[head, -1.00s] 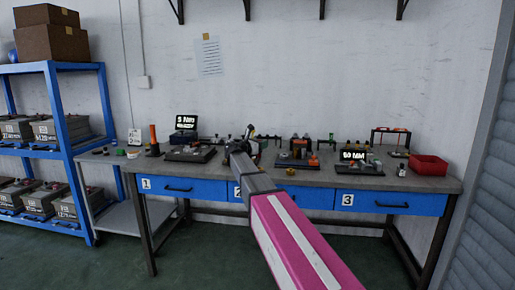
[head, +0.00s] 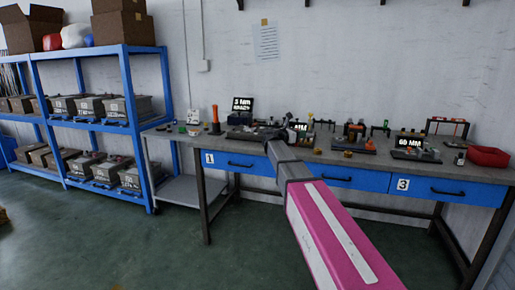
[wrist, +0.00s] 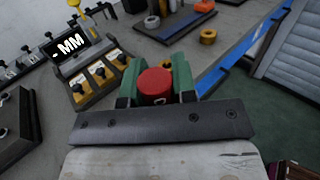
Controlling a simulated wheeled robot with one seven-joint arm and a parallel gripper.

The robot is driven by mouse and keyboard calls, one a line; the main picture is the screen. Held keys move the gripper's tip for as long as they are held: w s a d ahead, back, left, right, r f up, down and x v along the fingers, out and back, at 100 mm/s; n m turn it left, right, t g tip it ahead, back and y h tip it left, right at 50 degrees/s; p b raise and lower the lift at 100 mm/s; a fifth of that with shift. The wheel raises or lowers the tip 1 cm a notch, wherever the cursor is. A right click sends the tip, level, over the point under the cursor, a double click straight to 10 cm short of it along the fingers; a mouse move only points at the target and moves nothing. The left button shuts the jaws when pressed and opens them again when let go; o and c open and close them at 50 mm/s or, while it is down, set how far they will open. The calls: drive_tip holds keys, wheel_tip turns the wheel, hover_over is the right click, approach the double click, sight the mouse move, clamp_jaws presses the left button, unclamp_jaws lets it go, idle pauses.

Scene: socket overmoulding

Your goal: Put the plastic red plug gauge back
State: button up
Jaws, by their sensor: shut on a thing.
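The red plug gauge (wrist: 155,86) shows in the wrist view as a short red cylinder with a rounded top. My gripper (wrist: 157,82) is shut on it, with a green finger on either side. In the head view, my gripper is small and dark at the end of my arm over the workbench (head: 245,152), and the plug gauge cannot be made out there. In the wrist view, a fixture with a "MM" display (wrist: 70,45) and several yellow-marked stations stands just left of the gripper.
Several fixtures line the bench, including a display unit (head: 242,104) at the left and a "60 MM" unit (head: 409,142) at the right. A red bin (head: 489,157) sits at the right end. Blue shelving (head: 152,120) stands left of the bench. The floor in front is clear.

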drive_tip(key=s+f, duration=0.6)
drive_tip(key=s, duration=0.3)
drive_tip(key=s+f+n+t, duration=0.1)
drive_tip(key=s+f, duration=0.4)
drive_tip(key=s, duration=0.4)
drive_tip(key=s+a+f+y, duration=0.1)
drive_tip(key=s+f, duration=0.5)
drive_tip(key=s, duration=0.3)
drive_tip(key=shift+f+t, duration=0.35)
drive_tip(key=shift+t, duration=0.05)
